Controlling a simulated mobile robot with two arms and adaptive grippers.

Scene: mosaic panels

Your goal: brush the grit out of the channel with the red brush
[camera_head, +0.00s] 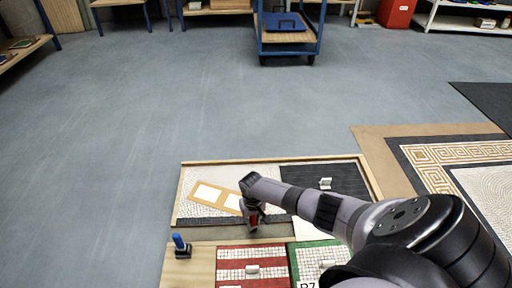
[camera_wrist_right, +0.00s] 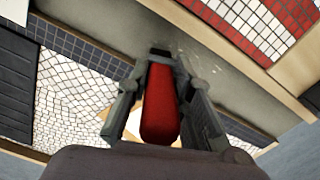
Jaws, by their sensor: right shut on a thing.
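My right gripper (camera_head: 252,222) is shut on the red brush (camera_wrist_right: 160,105). In the wrist view the red handle lies between its two fingers, and the brush's dark far end is over the channel (camera_wrist_right: 225,75). In the head view the channel (camera_head: 306,231) is a grey strip between the mosaic panel and the tiles in front. The brush (camera_head: 252,218) is partly hidden by the gripper there. A few pale specks of grit (camera_wrist_right: 184,47) show on the channel floor beyond the brush. Whether the bristles touch the floor cannot be told. My left gripper is not in view.
Behind the channel lies the mosaic panel with a tan template (camera_head: 215,196) and dark tiles (camera_head: 300,177). In front are a red-and-white tile (camera_head: 251,283) and a green-edged tile (camera_head: 318,252), each with a pale knob. A blue-handled tool (camera_head: 179,242) stands at the left.

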